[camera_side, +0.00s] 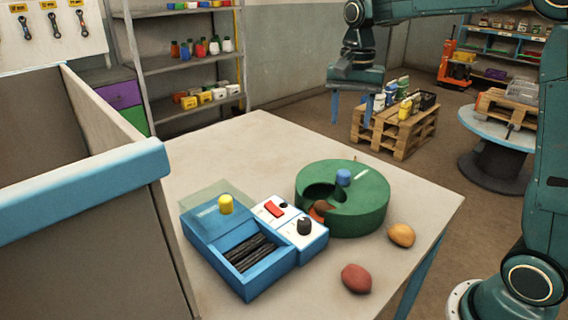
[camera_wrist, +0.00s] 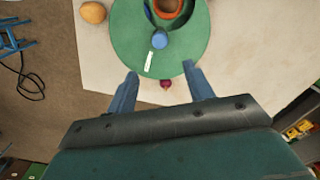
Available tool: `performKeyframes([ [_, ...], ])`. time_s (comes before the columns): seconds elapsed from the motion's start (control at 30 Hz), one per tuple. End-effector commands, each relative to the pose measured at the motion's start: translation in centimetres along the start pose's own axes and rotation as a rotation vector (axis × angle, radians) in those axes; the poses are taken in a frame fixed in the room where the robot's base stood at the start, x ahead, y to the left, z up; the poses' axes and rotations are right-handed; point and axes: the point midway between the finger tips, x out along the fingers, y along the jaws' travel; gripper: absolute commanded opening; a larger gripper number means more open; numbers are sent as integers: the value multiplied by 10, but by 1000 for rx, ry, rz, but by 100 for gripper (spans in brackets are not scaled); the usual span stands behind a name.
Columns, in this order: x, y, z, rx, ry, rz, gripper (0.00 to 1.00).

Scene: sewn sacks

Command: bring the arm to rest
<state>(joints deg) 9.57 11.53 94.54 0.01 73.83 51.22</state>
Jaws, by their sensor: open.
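My gripper (camera_side: 351,108) hangs in the air above and behind the far side of the table (camera_side: 262,130). Its two blue fingers are apart and nothing is between them. In the wrist view my gripper (camera_wrist: 161,84) points toward the green round drum (camera_side: 343,213), which has a blue knob on top. The drum also shows at the top of the wrist view (camera_wrist: 125,40). My gripper does not touch the drum or the table.
A blue box (camera_side: 246,258) with dark strips and a white control panel (camera_side: 291,222) stand left of the drum. A red lump (camera_side: 356,279) and an orange-yellow lump (camera_side: 401,235) lie near the right edge. A tall grey bin (camera_side: 90,240) stands at left.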

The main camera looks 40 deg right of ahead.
Motion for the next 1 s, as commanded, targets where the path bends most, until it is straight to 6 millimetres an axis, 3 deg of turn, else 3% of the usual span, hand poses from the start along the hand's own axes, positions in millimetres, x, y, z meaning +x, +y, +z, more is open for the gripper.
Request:
performKeyframes([
  [0.27,-1,1,2,-10,3,-4,52],
  [0.47,-10,11,16,-78,25,-29,52],
  [1.0,-30,77,92,-497,177,-157,52],
])
